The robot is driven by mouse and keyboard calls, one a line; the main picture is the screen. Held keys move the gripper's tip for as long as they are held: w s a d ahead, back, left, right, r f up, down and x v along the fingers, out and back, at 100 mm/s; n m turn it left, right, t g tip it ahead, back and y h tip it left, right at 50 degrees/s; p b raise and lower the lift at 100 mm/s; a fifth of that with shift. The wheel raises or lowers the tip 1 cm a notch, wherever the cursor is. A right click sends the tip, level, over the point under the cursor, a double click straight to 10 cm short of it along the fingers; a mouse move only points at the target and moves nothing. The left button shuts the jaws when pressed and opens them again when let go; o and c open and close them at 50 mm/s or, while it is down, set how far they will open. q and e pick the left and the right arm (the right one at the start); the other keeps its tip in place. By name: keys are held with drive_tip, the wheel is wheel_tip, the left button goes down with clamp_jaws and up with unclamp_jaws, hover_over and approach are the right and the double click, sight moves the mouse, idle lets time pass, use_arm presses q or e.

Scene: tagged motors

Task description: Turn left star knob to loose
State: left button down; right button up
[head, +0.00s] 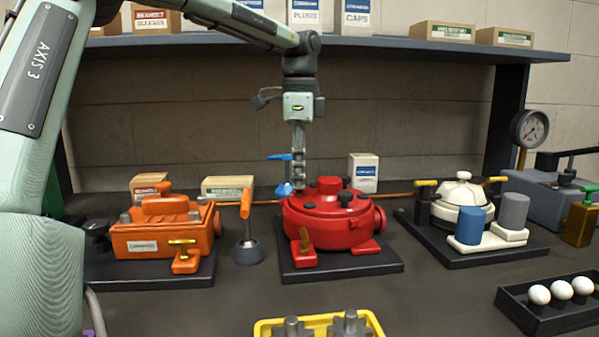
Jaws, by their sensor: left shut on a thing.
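A round red motor housing (325,226) sits on a dark base plate in the middle of the bench. Its lid carries dark knobs, one at the right (345,197) and one at the front (308,206). My left gripper (298,186) points straight down at the left rear of the lid. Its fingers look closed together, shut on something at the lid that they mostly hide. That it is the left star knob fits the place, but its shape and turn cannot be made out. My right gripper is not in view.
An orange motor (163,232) and an orange-handled lever (246,232) are at the left. A white housing (464,194) is at the right. A yellow tray (268,328) and a black ball tray (545,319) lie in front.

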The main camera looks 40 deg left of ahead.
use_arm(q)
drive_tip(key=c, duration=1.6)
unclamp_jaws()
drive_tip(key=shift+s+f, duration=0.15)
drive_tip(key=shift+f, duration=0.25)
wheel_tip(320, 180, up, 12)
drive_tip(key=shift+r, duration=0.15)
